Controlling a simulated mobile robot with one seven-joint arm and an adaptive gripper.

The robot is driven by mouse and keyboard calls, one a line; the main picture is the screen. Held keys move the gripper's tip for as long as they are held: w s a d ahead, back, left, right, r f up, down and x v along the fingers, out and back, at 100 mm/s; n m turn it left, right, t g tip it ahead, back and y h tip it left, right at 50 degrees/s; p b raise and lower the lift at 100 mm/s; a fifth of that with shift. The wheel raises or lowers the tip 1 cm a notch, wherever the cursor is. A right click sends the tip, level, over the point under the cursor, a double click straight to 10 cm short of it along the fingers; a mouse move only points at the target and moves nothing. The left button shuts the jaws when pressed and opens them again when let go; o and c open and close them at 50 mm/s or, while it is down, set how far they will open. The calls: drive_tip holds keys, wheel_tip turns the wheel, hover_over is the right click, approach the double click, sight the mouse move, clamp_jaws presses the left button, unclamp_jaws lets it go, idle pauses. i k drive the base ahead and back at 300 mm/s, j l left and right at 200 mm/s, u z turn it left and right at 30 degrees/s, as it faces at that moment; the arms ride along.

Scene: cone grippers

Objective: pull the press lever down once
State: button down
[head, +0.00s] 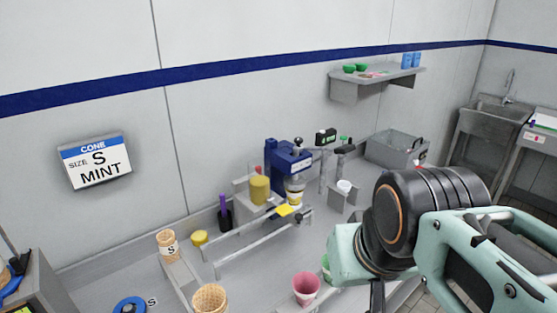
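The blue press (289,158) stands on the counter against the back wall, near the middle of the head view. A dark round knob (298,142) shows at its top; I cannot tell clearly which part is the lever. A pale cup or cone with a yellow band (295,192) sits beneath the press head. My arm fills the right foreground, to the right of the press and apart from it. A dark piece at its lower end, probably part of my gripper (377,296), is cut off by the bottom edge. Its fingertips are not visible.
A yellow cylinder (260,189) stands left of the press, and a rail (250,250) runs in front. Cones (210,298) and a pink cup (306,286) are nearer. A metal bin (396,150) stands behind right. A wall sign (95,162) reads cone, size S, mint.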

sight(345, 149)
drive_tip(key=i+l+z, duration=0.25)
drive_tip(key=l, duration=0.35)
drive_tip(key=i+l+z, duration=0.2)
drive_tip(key=i+l, duration=0.25)
drive_tip(key=k+j+z, duration=0.25)
drive_tip(key=i+l+u, duration=0.25)
